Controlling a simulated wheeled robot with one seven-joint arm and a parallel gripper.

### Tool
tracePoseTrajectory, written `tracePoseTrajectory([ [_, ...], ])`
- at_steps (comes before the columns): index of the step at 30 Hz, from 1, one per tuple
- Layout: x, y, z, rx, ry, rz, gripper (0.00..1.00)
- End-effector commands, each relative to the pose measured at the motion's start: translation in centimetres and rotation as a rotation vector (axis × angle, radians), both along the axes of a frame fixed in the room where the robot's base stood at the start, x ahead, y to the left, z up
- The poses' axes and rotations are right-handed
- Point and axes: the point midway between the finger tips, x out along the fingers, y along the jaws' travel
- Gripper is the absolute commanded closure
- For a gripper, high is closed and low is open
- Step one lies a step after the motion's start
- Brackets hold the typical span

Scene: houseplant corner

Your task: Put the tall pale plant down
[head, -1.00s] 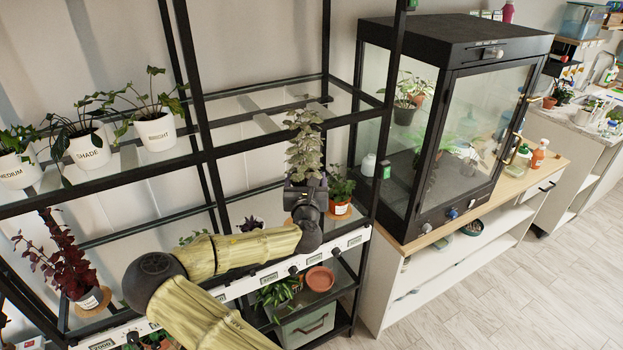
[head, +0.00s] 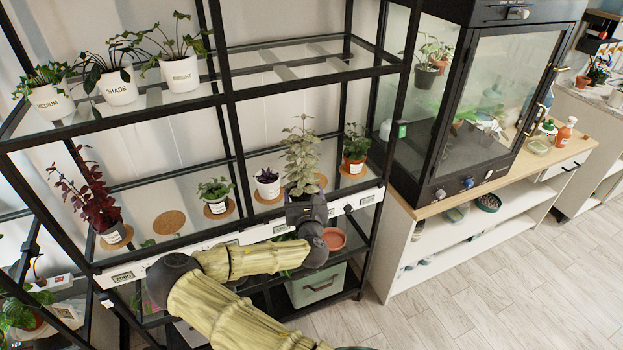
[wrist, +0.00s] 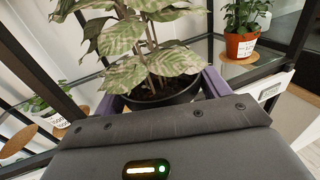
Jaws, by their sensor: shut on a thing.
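The tall pale plant (head: 300,160) has mottled grey-green leaves on upright stems. Its dark pot (wrist: 165,98) shows in the wrist view with soil inside. My gripper (head: 304,205) is shut on this pot, one purple jaw at each side. The plant is upright at the front of the middle shelf, between a small purple plant (head: 268,182) and a green plant in an orange pot (head: 355,165). Part of a cork mat (head: 322,181) shows just right of the held pot. The pot's base is hidden, so I cannot tell whether it touches anything.
An empty cork mat (head: 168,222) lies further left on the shelf, between a dark red plant (head: 92,195) and a small green plant (head: 214,189). A labelled white rail (head: 240,237) runs along the shelf front. A black upright post stands right of the orange pot.

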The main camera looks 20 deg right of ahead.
Motion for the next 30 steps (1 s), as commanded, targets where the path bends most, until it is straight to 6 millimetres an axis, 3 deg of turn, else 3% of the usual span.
tracePoseTrajectory([
  [1, -0.3, 0.8, -1.9, -0.001, 0.004, 0.02, 0.52],
  [5, -1.5, 3.2, -6.6, 0.0, 0.005, 0.08, 0.52],
  [9, -4.1, 6.0, -12.8, -0.005, 0.004, 0.157, 0.52],
  [12, -6.1, 7.6, -16.3, -0.011, 0.0, 0.202, 0.52],
  [15, -7.6, 8.5, -18.4, -0.019, -0.005, 0.232, 0.52],
  [19, -8.4, 8.9, -19.2, -0.024, -0.01, 0.247, 0.52],
  [30, -8.4, 8.8, -19.1, -0.023, -0.01, 0.245, 0.52],
])
